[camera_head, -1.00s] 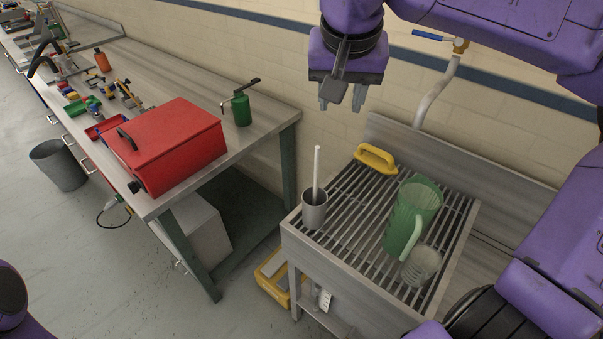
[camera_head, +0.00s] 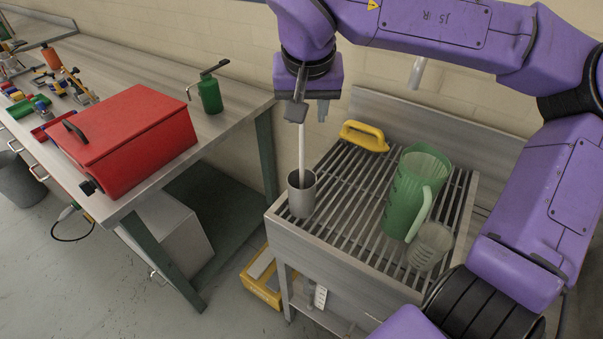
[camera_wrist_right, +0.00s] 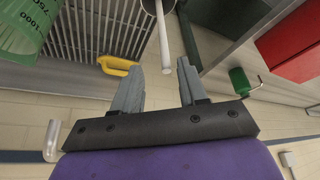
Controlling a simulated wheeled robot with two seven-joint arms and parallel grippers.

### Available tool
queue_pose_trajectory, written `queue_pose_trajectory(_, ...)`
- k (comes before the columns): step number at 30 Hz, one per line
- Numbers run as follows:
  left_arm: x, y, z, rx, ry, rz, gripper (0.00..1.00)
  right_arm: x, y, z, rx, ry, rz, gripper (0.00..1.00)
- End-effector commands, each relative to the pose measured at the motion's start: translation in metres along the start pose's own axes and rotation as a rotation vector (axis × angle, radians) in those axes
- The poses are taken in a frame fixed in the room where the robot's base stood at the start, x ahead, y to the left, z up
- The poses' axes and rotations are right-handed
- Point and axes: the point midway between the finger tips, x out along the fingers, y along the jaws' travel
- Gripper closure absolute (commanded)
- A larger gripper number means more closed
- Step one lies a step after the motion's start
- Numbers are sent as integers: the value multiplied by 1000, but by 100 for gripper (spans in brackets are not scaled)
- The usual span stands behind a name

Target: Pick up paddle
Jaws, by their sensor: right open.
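The paddle (camera_head: 302,150) has a thin white handle that stands nearly upright in a grey metal cup (camera_head: 301,198) at the left side of a slatted metal rack; its lower end is hidden in the cup. My right gripper (camera_head: 308,115) is open, pointing down just above the handle's top. In the right wrist view the white handle (camera_wrist_right: 163,38) comes in from the top and its end lies near the space between the spread fingers (camera_wrist_right: 160,85). No grip on it shows. My left gripper is not in view.
On the slatted rack (camera_head: 345,215) stand a green measuring jug (camera_head: 405,195), a clear beaker (camera_head: 429,246) and a yellow handled tool (camera_head: 364,136). To the left, a workbench (camera_head: 215,138) holds a red box (camera_head: 125,140) and a green oil can (camera_head: 210,94).

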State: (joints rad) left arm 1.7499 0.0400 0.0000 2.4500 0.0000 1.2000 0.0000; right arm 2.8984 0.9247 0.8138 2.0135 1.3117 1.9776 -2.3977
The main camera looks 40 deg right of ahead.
Motion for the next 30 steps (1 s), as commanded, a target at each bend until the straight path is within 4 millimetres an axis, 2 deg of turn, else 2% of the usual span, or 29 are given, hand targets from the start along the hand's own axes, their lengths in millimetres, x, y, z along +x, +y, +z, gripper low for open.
queue_pose_trajectory(10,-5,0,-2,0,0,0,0,52,-7,5,1,-3,0,58)
queue_pose_trajectory(13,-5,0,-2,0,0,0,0,59,-8,4,0,0,-1,58)
queue_pose_trajectory(18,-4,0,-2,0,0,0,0,60,-8,4,1,1,-1,58)
queue_pose_trajectory(19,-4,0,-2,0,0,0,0,60,-8,4,1,1,-1,61)
queue_pose_trajectory(21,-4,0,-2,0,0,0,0,60,-8,4,1,1,-1,84)
queue_pose_trajectory(23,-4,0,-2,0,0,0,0,60,-8,4,1,1,-1,100)
queue_pose_trajectory(30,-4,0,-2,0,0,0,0,59,-8,4,1,1,-1,100)
